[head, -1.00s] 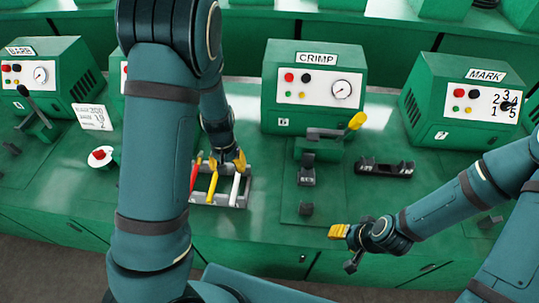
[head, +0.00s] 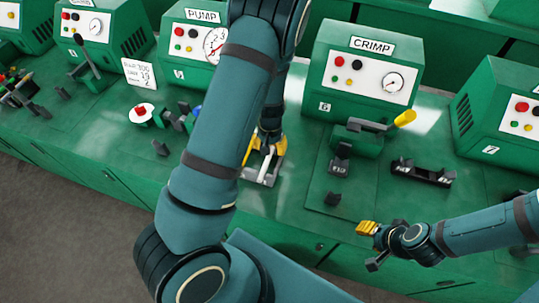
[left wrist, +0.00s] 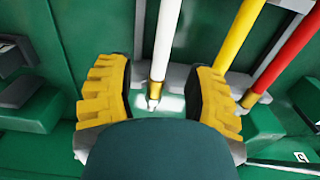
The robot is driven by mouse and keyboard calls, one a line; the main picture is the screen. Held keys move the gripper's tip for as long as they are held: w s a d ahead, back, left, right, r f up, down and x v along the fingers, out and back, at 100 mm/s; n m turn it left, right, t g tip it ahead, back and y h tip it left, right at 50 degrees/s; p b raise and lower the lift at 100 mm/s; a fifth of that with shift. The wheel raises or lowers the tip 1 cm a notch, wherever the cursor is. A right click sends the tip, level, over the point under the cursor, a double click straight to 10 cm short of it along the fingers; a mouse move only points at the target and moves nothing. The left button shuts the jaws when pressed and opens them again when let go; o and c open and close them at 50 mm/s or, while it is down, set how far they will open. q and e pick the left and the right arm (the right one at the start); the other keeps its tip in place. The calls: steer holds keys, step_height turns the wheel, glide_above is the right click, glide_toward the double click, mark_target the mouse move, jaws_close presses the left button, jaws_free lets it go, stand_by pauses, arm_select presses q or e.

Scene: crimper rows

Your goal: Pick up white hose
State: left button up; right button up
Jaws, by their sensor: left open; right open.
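The white hose (left wrist: 168,38), with a brass end, shows in the left wrist view between the two yellow fingers of my left gripper (left wrist: 160,92). The fingers are apart, with a gap on each side of the hose. In the head view my left gripper (head: 264,146) is at the grey rack (head: 262,181), and my arm hides most of the hoses. A yellow hose (left wrist: 238,38) and a red hose (left wrist: 288,52) lie to the right of the white one in the wrist view. My right gripper (head: 371,246) is open and empty near the bench's front edge.
The CRIMP machine (head: 361,75) stands behind, right of the rack, with a yellow-handled lever (head: 404,118) in front. A black holder (head: 421,173) lies farther right. The PUMP machine (head: 190,42) and a red button (head: 141,112) are left. Bare green bench separates rack and crimper.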

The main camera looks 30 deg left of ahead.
arm_select(q)
steer(key=shift+f, duration=2)
steer(key=shift+c, duration=0.4)
jaws_close()
